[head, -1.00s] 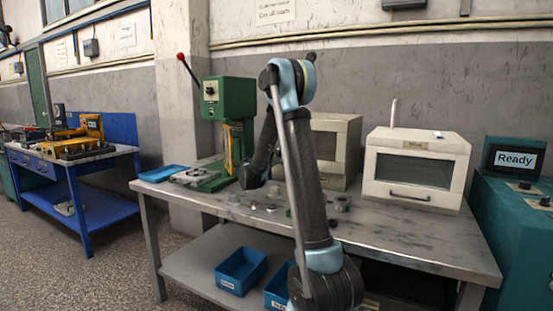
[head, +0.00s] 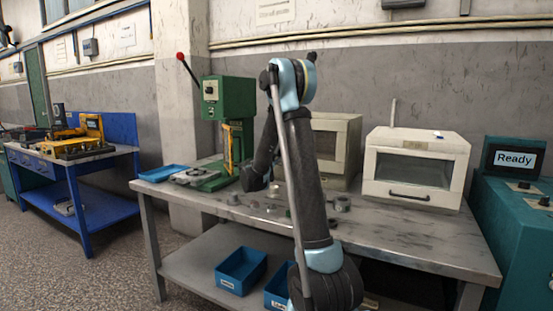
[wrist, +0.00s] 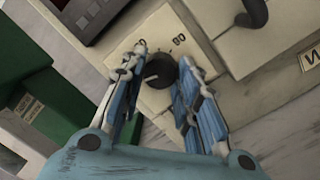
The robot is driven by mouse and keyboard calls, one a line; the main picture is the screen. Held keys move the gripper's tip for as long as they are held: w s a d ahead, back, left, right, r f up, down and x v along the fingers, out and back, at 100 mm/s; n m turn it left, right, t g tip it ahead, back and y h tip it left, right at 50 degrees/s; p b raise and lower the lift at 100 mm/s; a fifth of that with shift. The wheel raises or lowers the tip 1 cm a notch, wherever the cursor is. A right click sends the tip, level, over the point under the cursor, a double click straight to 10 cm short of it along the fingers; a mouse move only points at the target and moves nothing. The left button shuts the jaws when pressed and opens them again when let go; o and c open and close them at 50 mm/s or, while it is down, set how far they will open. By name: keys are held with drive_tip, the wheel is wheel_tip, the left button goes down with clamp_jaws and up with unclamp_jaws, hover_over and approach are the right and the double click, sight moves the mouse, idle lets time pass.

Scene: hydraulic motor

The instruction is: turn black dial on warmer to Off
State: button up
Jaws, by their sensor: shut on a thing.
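The black dial (wrist: 159,68) sits on a cream panel with printed numbers, among them what looks like 60, on the warmer's front. My gripper (wrist: 163,58) has one blue-padded finger on each side of the dial and is shut on it. In the head view, the cream warmer (head: 350,143) stands at the back of the grey bench, partly behind my arm. The dial and the gripper's fingertips are hidden there.
A dark curved handle (wrist: 255,12) stands out right of the dial. The green press (head: 228,103) is close on the left. A white oven (head: 415,167) stands right. Several small metal parts lie on the bench (head: 400,226).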

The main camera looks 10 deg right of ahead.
drive_tip(key=shift+f, duration=0.1)
drive_tip(key=o, duration=1.1)
drive_tip(key=shift+w+f, duration=0.1)
drive_tip(key=shift+c, duration=0.2)
drive_tip(key=v, duration=1.2)
